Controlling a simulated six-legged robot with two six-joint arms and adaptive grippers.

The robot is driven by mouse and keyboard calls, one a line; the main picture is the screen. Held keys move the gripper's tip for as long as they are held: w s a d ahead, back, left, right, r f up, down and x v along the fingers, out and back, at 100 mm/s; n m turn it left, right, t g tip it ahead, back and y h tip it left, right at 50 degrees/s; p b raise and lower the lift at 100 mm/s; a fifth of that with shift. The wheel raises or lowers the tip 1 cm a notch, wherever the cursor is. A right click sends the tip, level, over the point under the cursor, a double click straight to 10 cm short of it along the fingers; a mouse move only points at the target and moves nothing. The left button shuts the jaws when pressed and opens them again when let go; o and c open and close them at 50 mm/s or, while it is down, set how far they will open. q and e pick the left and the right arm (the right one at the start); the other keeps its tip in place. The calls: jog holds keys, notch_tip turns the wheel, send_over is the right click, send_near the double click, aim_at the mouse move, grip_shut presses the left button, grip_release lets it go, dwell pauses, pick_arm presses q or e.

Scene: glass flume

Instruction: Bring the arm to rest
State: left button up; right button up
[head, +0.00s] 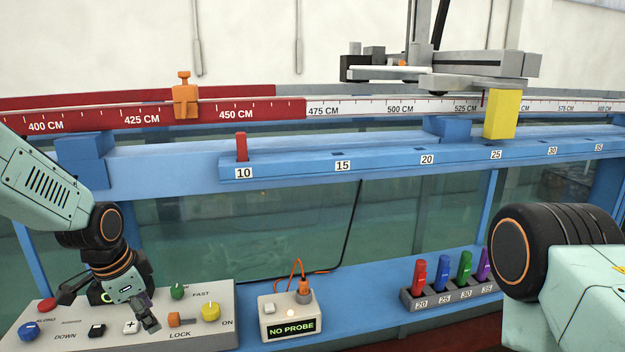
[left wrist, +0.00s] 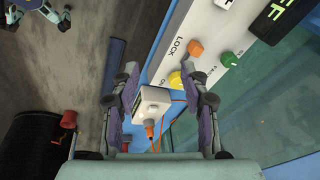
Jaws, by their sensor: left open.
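My left arm comes in from the left in the head view, and its gripper (head: 138,308) hangs low over the control panel (head: 205,335), between the white cross button and the orange lock switch. In the left wrist view my left gripper (left wrist: 160,82) is open, with its two fingers apart and nothing held. The white probe box (left wrist: 155,100) shows between and beyond the fingers. Whether the fingers touch the panel I cannot tell. My right arm shows at the right edge of the head view; its gripper is out of view.
The panel carries a yellow knob (head: 210,311), a green knob (head: 178,291) and an orange lock switch (head: 181,319). The probe box (head: 290,320) reads NO PROBE. A rack (head: 452,296) holds several coloured pegs. A red peg (head: 241,147) stands at 10 on the blue rail (head: 380,160).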

pick_arm(q)
jog(key=s+d+f+n+b, duration=0.2)
jog(key=s+f+n+b, duration=0.15)
jog(key=f, duration=0.35)
jog(key=s+d+f+n+t+b, duration=0.1)
jog(key=s+d+f+n+b, duration=0.2)
jog(key=f, duration=0.4)
jog(key=s+d+f+n+b, duration=0.1)
jog(key=s+d+f+n, duration=0.15)
jog(key=s+f, duration=0.4)
jog(key=s+d+f+n+g+b, duration=0.1)
jog(key=s+f+g+b, duration=0.3)
jog(key=s+f+b, duration=0.6)
jog(key=s+f, duration=0.9)
jog(key=s, duration=0.3)
jog(key=shift+s+f+n+y, duration=0.2)
jog(key=shift+s+n+y, duration=0.1)
jog(key=shift+s+n, duration=0.1)
jog(key=shift+o, duration=0.5)
